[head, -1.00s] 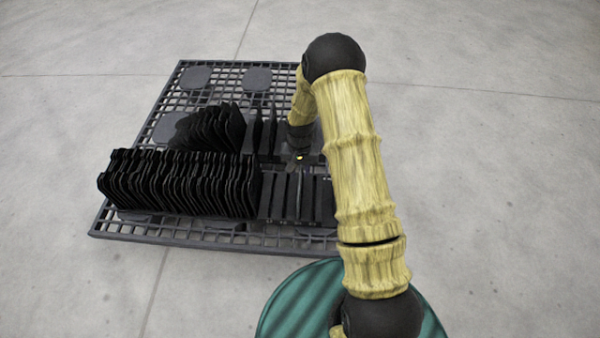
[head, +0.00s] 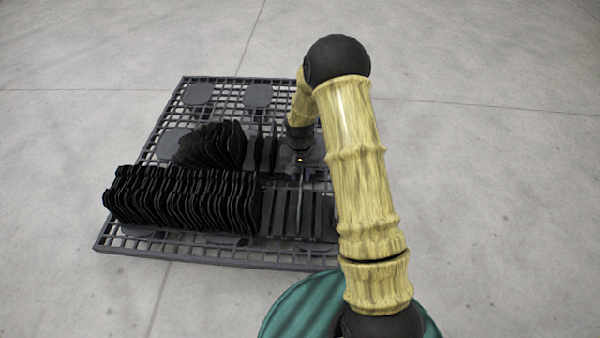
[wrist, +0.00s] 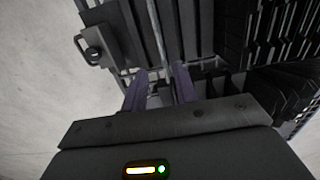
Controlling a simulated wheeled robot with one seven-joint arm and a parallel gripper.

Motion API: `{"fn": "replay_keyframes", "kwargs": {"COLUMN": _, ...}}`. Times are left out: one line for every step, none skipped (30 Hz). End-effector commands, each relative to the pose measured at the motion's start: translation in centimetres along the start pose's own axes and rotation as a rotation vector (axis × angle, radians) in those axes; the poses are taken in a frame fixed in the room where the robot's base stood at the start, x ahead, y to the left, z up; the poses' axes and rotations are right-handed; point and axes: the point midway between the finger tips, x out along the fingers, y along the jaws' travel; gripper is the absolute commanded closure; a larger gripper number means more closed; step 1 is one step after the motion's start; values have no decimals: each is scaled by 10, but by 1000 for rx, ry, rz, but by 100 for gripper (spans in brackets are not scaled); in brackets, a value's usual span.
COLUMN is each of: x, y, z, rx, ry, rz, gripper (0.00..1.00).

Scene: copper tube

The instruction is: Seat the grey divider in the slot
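The slot rack (head: 282,213) is a row of dark upright slats on a black grid platform. A thin, light grey strip that looks like the grey divider (wrist: 158,35) stands among the slats in the wrist view. It is seen nearly edge-on, so its seating depth cannot be told. My gripper (wrist: 159,84) has two purplish fingers spread apart, with a visible gap between them. The strip's near end lies in line with that gap.
A long row of black wavy plates (head: 180,198) stands left of the slats, with a fanned stack of black plates (head: 212,145) behind it. The grid platform (head: 165,262) lies on a bare concrete floor (head: 490,180).

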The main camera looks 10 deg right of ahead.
Motion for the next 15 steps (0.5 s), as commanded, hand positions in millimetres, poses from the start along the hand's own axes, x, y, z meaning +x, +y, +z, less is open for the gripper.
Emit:
{"fn": "replay_keyframes", "kwargs": {"x": 0, "y": 0, "z": 0, "rx": 0, "ry": 0, "rz": 0, "gripper": 71}}
{"fn": "replay_keyframes", "kwargs": {"x": -1, "y": 0, "z": 0, "rx": -1, "ry": 1, "rz": 0, "gripper": 71}}
{"fn": "replay_keyframes", "kwargs": {"x": -3, "y": 0, "z": 1, "rx": -2, "ry": 2, "rz": 0, "gripper": 71}}
{"fn": "replay_keyframes", "kwargs": {"x": -5, "y": 1, "z": 2, "rx": -5, "ry": 4, "rz": -1, "gripper": 71}}
{"fn": "replay_keyframes", "kwargs": {"x": -9, "y": 1, "z": 3, "rx": -9, "ry": 6, "rz": -1, "gripper": 71}}
{"fn": "replay_keyframes", "kwargs": {"x": -16, "y": 1, "z": 5, "rx": -16, "ry": 13, "rz": -2, "gripper": 71}}
{"fn": "replay_keyframes", "kwargs": {"x": -22, "y": 2, "z": 8, "rx": -24, "ry": 17, "rz": -3, "gripper": 71}}
{"fn": "replay_keyframes", "kwargs": {"x": -30, "y": 3, "z": 11, "rx": -32, "ry": 23, "rz": -4, "gripper": 71}}
{"fn": "replay_keyframes", "kwargs": {"x": -40, "y": 4, "z": 16, "rx": -44, "ry": 31, "rz": -5, "gripper": 71}}
{"fn": "replay_keyframes", "kwargs": {"x": -50, "y": 5, "z": 20, "rx": -55, "ry": 39, "rz": -7, "gripper": 71}}
{"fn": "replay_keyframes", "kwargs": {"x": -59, "y": 7, "z": 25, "rx": -65, "ry": 47, "rz": -9, "gripper": 71}}
{"fn": "replay_keyframes", "kwargs": {"x": -72, "y": 10, "z": 32, "rx": -80, "ry": 59, "rz": -10, "gripper": 71}}
{"fn": "replay_keyframes", "kwargs": {"x": -81, "y": 13, "z": 37, "rx": -90, "ry": 67, "rz": -11, "gripper": 71}}
{"fn": "replay_keyframes", "kwargs": {"x": -90, "y": 16, "z": 44, "rx": -101, "ry": 75, "rz": -12, "gripper": 71}}
{"fn": "replay_keyframes", "kwargs": {"x": -102, "y": 20, "z": 52, "rx": -113, "ry": 85, "rz": -13, "gripper": 71}}
